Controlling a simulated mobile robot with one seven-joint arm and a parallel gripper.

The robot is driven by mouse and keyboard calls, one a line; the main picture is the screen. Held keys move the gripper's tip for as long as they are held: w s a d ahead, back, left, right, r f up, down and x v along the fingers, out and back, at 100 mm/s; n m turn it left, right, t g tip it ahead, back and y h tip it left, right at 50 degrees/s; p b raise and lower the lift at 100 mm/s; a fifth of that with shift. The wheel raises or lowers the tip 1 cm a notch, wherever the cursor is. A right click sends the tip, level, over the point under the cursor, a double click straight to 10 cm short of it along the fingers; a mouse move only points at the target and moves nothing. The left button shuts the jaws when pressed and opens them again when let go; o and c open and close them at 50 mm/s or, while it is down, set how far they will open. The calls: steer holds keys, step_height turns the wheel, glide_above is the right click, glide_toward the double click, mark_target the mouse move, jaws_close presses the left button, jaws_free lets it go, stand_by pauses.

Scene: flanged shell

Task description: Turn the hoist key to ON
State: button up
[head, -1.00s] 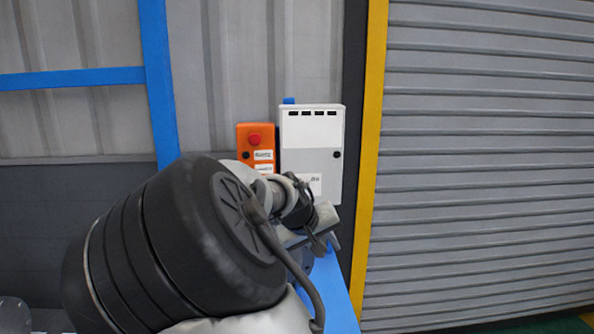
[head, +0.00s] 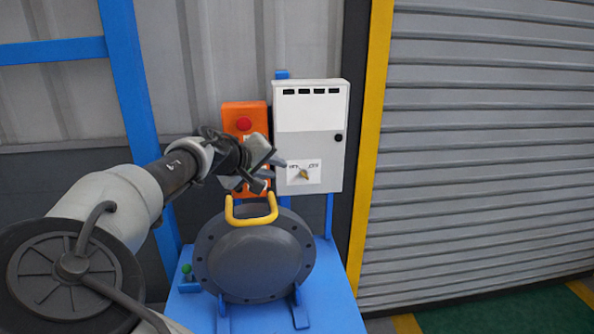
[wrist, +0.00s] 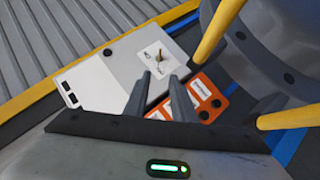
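The hoist key (head: 303,175) is a small brass-coloured key on a white label plate, low on the front of a white and grey control box (head: 310,108). Lettering stands on either side above it, with OFF on the right; which mark the key points to is too small to tell. The key also shows in the wrist view (wrist: 159,55), beyond the fingertips. My gripper (head: 277,168) is just left of the label plate in the head view, apart from the key. In the wrist view its two fingers (wrist: 160,80) stand apart with nothing between them.
An orange box (head: 243,115) with a red button is left of the control box, partly behind my gripper. Below stands a dark flanged shell (head: 255,265) with a yellow handle (head: 250,218), on a blue stand (head: 335,300). A grey roller shutter (head: 490,140) is at right.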

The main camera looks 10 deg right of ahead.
mark_target(305, 175)
steer(key=p+x, duration=0.2)
steer(key=x, duration=1.4)
steer(key=shift+w+d+f, duration=0.2)
steer(key=shift+d, duration=0.15)
jaws_close()
